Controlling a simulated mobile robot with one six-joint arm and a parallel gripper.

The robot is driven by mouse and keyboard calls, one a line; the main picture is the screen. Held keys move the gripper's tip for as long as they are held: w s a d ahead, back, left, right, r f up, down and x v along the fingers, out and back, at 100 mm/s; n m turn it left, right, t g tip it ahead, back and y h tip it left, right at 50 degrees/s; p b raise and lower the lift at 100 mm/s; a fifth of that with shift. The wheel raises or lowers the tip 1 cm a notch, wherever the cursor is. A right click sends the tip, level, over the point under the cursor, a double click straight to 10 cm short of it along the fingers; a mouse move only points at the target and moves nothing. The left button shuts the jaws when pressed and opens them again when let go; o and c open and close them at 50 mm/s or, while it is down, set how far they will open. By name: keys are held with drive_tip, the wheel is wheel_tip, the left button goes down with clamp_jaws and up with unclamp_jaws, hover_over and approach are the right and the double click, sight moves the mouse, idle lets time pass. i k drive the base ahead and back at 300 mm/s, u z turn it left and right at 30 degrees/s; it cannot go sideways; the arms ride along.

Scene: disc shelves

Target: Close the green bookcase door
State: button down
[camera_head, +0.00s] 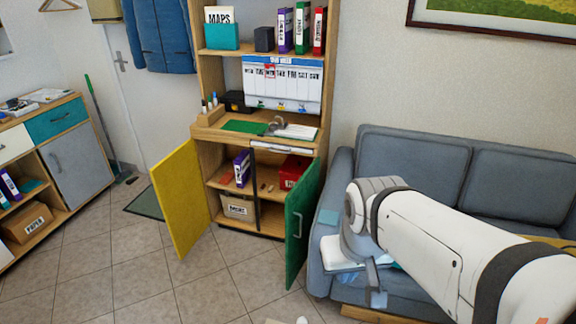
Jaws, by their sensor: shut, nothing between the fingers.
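The green bookcase door (301,222) stands swung open toward me, at the lower right of the bookcase (205,118). A grey handle shows on its face. The shelves behind it are exposed. My gripper (376,292) hangs below my white wrist, to the right of the green door and in front of the sofa. It looks shut and empty, and a gap shows between it and the door in the picture. Its depth relative to the door is hard to tell.
The yellow door (181,199) is also open, on the left. The grey sofa (420,160) stands close to the right of the green door. The tiled floor (225,290) in front is mostly clear. A cabinet (78,160) stands at left.

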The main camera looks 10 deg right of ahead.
sight(300, 203)
drive_tip(key=u, duration=0.05)
drive_tip(key=i, duration=1)
drive_tip(key=z, duration=0.05)
